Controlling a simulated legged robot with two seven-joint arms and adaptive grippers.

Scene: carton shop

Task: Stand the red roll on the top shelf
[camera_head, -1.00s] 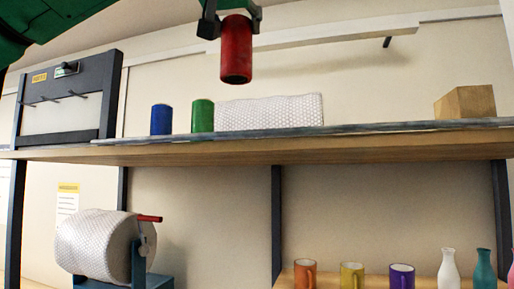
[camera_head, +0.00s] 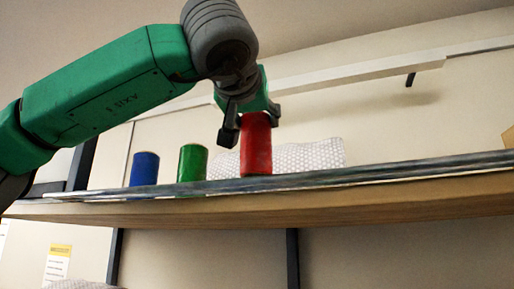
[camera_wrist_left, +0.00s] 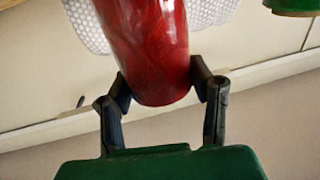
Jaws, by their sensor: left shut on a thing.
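The red roll (camera_head: 256,148) is upright at the top shelf (camera_head: 400,175), to the right of the green roll (camera_head: 192,163) and the blue roll (camera_head: 144,169). Its lower end meets the shelf's front edge in the head view; I cannot tell whether it touches the shelf board. My left gripper (camera_head: 250,118) is shut on the red roll's upper part from above. In the left wrist view the red roll (camera_wrist_left: 148,45) sits between the two dark fingers (camera_wrist_left: 161,88). My right gripper is not in view.
A pack of bubble wrap (camera_head: 318,155) lies on the shelf behind the red roll. The shelf to the right looks clear up to a cardboard box (camera_head: 509,138) at the picture's edge. A white rail (camera_head: 350,75) runs along the wall above.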

